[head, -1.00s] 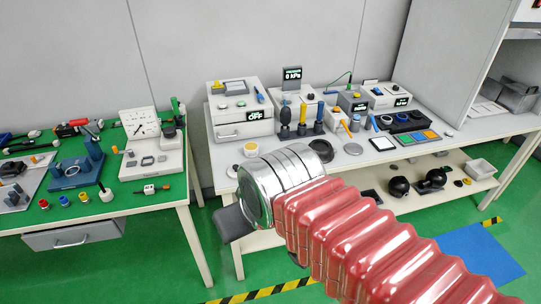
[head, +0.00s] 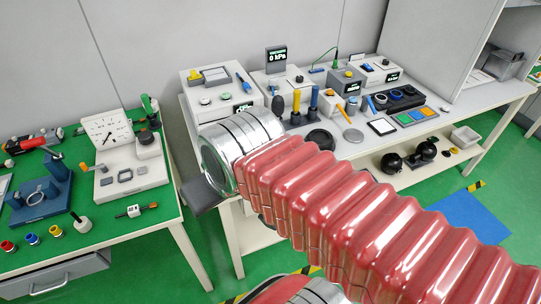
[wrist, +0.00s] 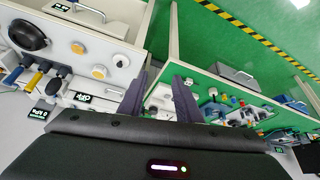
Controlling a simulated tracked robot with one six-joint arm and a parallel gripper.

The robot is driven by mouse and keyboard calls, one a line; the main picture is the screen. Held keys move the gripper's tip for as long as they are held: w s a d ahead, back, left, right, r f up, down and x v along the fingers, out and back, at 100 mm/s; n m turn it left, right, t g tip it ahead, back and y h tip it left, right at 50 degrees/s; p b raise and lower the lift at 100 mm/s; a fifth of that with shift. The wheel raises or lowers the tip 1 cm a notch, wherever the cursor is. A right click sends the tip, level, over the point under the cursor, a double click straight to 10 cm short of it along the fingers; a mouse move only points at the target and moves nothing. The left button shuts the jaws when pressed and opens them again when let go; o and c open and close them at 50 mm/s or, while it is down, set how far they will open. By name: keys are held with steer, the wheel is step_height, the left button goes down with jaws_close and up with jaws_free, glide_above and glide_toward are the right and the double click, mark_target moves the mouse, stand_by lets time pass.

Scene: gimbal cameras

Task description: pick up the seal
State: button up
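No object is plainly recognisable as the seal. Small grey frame-shaped parts (head: 125,176) lie on the white plate with the gauge on the left table. A dark round ring-like piece (head: 320,139) lies at the front of the right bench, and the wrist view shows a black round piece (wrist: 28,36) on a white top. My gripper (wrist: 158,98) has its two dark fingers apart, with nothing between them. In the head view my arm's metal end hides most of it, and a dark finger shows beside the right bench's near left corner.
The left table (head: 165,205) holds a blue fixture (head: 40,195), coloured caps and a red tool. The right bench (head: 435,125) carries instrument boxes, upright bottles and trays, with black spheres on its lower shelf. A green floor gap separates the tables.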

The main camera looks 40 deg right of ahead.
steer(key=shift+w, duration=0.35)
